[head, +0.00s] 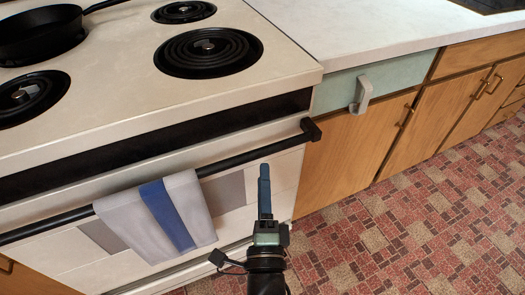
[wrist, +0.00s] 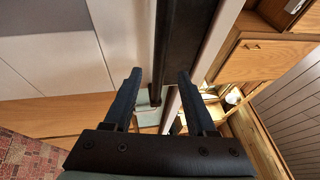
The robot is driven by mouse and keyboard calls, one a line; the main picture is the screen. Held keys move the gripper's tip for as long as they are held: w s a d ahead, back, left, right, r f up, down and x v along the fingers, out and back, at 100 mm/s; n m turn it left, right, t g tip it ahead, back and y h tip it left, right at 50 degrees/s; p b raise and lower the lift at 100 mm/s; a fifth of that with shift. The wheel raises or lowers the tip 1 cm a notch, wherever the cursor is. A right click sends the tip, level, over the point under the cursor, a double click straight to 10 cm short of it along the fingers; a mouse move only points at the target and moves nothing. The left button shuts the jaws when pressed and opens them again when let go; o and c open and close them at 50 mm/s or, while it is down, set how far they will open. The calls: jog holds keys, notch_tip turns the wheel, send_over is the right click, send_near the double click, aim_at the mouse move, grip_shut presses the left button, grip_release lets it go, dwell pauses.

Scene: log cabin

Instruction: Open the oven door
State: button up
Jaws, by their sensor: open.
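The white oven (head: 130,130) has a door that looks shut, with a long black bar handle (head: 255,151) across its top. A grey towel with a blue stripe (head: 158,215) hangs over the handle left of my gripper. My gripper (head: 264,172) is open and empty, in front of the door near the handle's right end. In the wrist view my gripper (wrist: 157,75) has its fingers spread, with the dark handle bar (wrist: 168,45) appearing between them in the picture. I cannot tell whether the bar is within the jaws' depth.
A black pan (head: 42,35) sits on a back-left burner of the stovetop. Wooden cabinets (head: 350,140) and a pale green drawer (head: 340,88) with a grey handle stand right of the oven. The red patterned floor (head: 410,230) is clear at right.

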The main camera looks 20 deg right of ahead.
aim_at(262, 157)
jog(key=p+x, duration=0.1)
jog(key=x, duration=0.6)
jog(key=shift+w, duration=0.1)
grip_shut()
dwell(1.3)
